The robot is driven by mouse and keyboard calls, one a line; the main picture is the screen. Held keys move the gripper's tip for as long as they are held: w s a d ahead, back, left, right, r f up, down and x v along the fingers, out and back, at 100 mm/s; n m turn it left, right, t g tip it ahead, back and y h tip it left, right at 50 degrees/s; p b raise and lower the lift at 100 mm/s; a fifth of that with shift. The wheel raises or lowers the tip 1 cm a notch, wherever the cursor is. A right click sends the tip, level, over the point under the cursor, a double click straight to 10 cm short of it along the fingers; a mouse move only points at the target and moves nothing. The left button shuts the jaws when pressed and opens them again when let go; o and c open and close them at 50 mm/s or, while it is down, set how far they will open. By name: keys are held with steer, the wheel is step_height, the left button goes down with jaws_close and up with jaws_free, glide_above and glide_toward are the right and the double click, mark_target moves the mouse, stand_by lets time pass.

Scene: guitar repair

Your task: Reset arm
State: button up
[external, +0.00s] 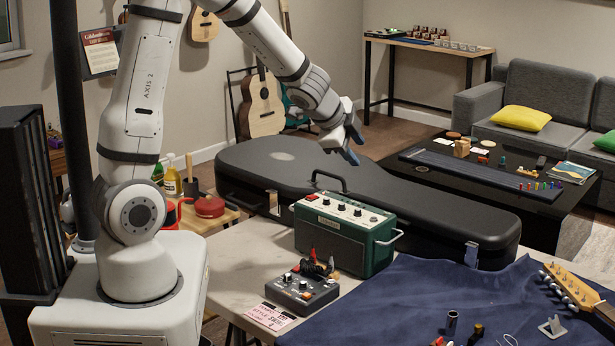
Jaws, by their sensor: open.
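My gripper (349,154) hangs at the end of my white arm in the external view, above the black guitar case (400,195). Its fingers point down and to the right. It is open, and I see nothing between the fingers. It appears to be clear of the case lid, behind and above the green amplifier (345,232).
A workbench (240,268) holds the amplifier, a small pedal (302,289) and a blue cloth (430,295) with small parts and a guitar headstock (577,289). A low black table (480,195) and grey sofa (549,95) stand behind. Guitars lean at the wall.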

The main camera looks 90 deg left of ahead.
steer(key=s+d+r+n+g+h+b, duration=0.1)
steer(key=s+d+h, duration=0.1)
steer(key=s+d, duration=0.4)
steer(key=s+d+r+n+g+h+b, duration=0.1)
steer(key=s+d, duration=0.5)
steer(key=d, duration=0.7)
steer(key=s+d+r+n+g+h+b, duration=0.1)
steer(key=s+d+n+h, duration=0.1)
steer(key=s+d, duration=0.4)
steer(key=d+n, duration=0.1)
steer(key=d, duration=0.3)
steer(key=shift+s+d+r+h, duration=0.2)
steer(key=shift+d+r+h, duration=0.1)
steer(key=shift+r, duration=0.1)
